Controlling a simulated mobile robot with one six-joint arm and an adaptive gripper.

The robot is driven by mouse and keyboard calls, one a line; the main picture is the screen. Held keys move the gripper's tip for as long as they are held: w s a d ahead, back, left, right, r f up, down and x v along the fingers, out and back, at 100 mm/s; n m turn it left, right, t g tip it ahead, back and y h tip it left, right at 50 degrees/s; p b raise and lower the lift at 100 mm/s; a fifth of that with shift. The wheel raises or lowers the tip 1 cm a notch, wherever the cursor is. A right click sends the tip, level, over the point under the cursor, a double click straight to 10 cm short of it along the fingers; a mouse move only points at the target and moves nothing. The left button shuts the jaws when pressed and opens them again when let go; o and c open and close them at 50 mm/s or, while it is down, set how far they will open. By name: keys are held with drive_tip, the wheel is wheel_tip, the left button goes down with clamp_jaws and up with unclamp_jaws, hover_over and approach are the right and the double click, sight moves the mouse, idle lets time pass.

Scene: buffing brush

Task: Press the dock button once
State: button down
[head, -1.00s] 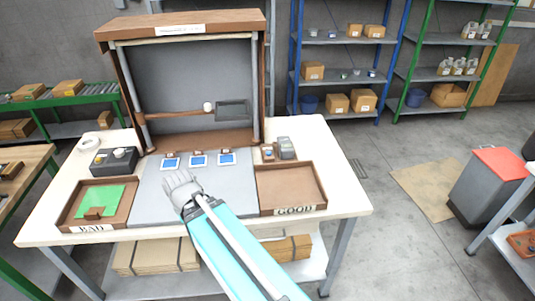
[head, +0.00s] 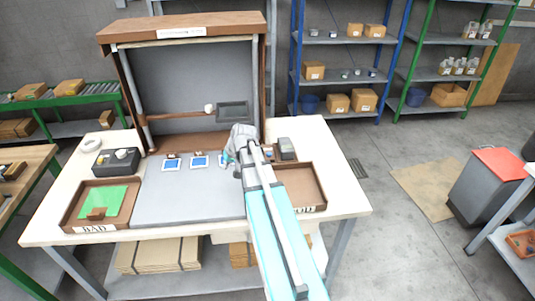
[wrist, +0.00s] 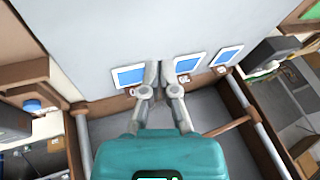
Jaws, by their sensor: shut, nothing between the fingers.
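The dock button is a small blue cap (wrist: 32,105) on a brown block, at the left of the wrist view. In the head view my arm largely hides it, beside a dark grey device (head: 287,148). My gripper (head: 236,145) is over the right end of the row of blue-and-white cards, near the rear frame. In the wrist view my gripper (wrist: 158,72) has its fingers together and empty, between the left card (wrist: 130,76) and the middle card (wrist: 187,65). The button lies to the left of the fingers there, clear of them.
A wooden frame (head: 180,23) with a crossbar stands at the rear. The GOOD tray (head: 322,185) is at right, partly behind my arm. The BAD tray (head: 70,205) with a green mat and a dark control box (head: 115,161) are at left. The grey mat's middle is clear.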

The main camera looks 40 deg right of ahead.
drive_tip(key=w+d+r+m+t, duration=0.2)
drive_tip(key=w+d, duration=0.1)
drive_tip(key=d, duration=0.8)
wheel_tip(320, 180, up, 3)
drive_tip(key=m+t+h+p, duration=0.1)
drive_tip(key=m+t+h, duration=0.1)
hover_over(269, 154)
drive_tip(key=shift+w+d+f, duration=0.1)
drive_tip(key=shift+d+f, duration=0.05)
drive_tip(key=shift+f, duration=0.1)
wheel_tip(269, 154, down, 9)
drive_tip(key=b, duration=0.8)
drive_tip(key=shift+r+b, duration=0.2)
drive_tip(key=shift+b, duration=0.2)
drive_tip(key=shift+f, duration=0.15)
drive_tip(key=shift+f+b, duration=0.25)
drive_tip(key=shift+b, duration=0.15)
